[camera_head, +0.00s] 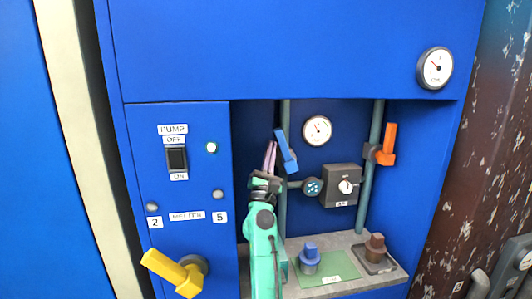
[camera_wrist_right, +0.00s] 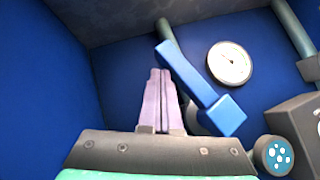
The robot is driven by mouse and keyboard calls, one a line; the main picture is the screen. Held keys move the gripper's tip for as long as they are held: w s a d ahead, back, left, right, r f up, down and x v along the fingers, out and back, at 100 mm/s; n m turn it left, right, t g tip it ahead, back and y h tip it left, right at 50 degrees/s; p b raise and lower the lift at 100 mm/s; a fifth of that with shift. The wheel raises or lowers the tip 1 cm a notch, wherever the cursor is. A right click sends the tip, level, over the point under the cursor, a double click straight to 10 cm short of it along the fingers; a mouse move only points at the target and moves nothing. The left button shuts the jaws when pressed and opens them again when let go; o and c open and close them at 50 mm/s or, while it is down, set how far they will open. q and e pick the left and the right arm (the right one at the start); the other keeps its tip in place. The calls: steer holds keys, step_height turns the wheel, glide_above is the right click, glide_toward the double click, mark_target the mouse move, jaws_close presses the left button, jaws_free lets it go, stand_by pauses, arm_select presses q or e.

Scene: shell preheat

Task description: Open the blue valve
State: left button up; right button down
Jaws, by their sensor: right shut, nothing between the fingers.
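The blue valve is a blue lever handle (camera_head: 286,150) on the left vertical pipe inside the cabinet recess. It stands tilted, its upper end leaning left. In the right wrist view the blue lever (camera_wrist_right: 202,92) runs from upper left to lower right, with a thicker block at its lower end. My right gripper (camera_head: 271,145) is shut and empty, its pale purple fingers pointing up just left of the lever. The fingers (camera_wrist_right: 161,72) also show left of the lever in the wrist view; whether they touch it I cannot tell. My left gripper is not in view.
An orange lever (camera_head: 387,145) sits on the right pipe. A gauge (camera_head: 317,130) and a grey dial box (camera_head: 341,185) are between the pipes. A blue-knobbed piece (camera_head: 310,256) and a brown-knobbed piece (camera_head: 376,248) stand on the shelf. A yellow lever (camera_head: 171,268) sticks out lower left.

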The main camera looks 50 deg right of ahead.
steer(key=m+g, duration=0.1)
steer(key=d+r+m+g+p, duration=0.1)
steer(key=m, duration=0.1)
steer(key=shift+s+r+g+h, duration=0.2)
steer(key=shift+s+g+h, duration=0.1)
steer(key=shift+s+h, duration=0.1)
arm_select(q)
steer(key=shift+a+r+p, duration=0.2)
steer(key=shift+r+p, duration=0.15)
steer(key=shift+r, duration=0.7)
arm_select(e)
steer(key=shift+s+d+r, duration=0.2)
steer(key=shift+s+d, duration=0.15)
steer(key=shift+d, duration=0.05)
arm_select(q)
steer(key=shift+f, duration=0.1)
arm_select(e)
steer(key=shift+f, duration=0.1)
